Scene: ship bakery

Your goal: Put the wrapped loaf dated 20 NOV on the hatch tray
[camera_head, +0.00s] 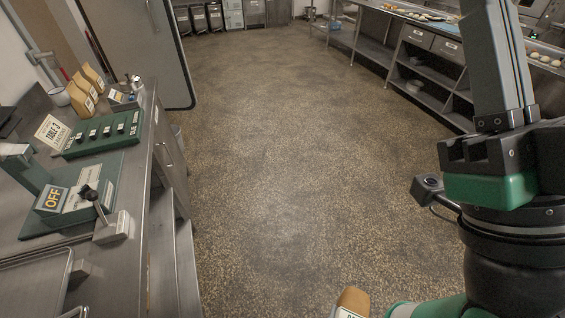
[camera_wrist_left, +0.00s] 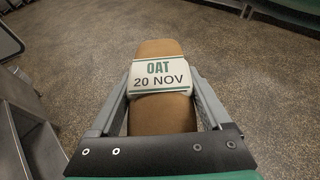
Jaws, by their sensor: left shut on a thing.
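The wrapped loaf (camera_wrist_left: 158,119) is brown with a white label band reading OAT, 20 NOV. My left gripper (camera_wrist_left: 163,82) is shut on it, with one finger on each side, and holds it above the floor. The loaf's end and a bit of its label (camera_head: 352,300) show at the bottom edge of the head view. A metal tray (camera_head: 68,272) lies on the steel counter at the lower left of the head view, cut off by the frame; I cannot tell if it is the hatch tray. My right gripper is not in view.
Steel shelving (camera_head: 400,70) stands far right. The speckled floor (camera_head: 270,140) between is clear.

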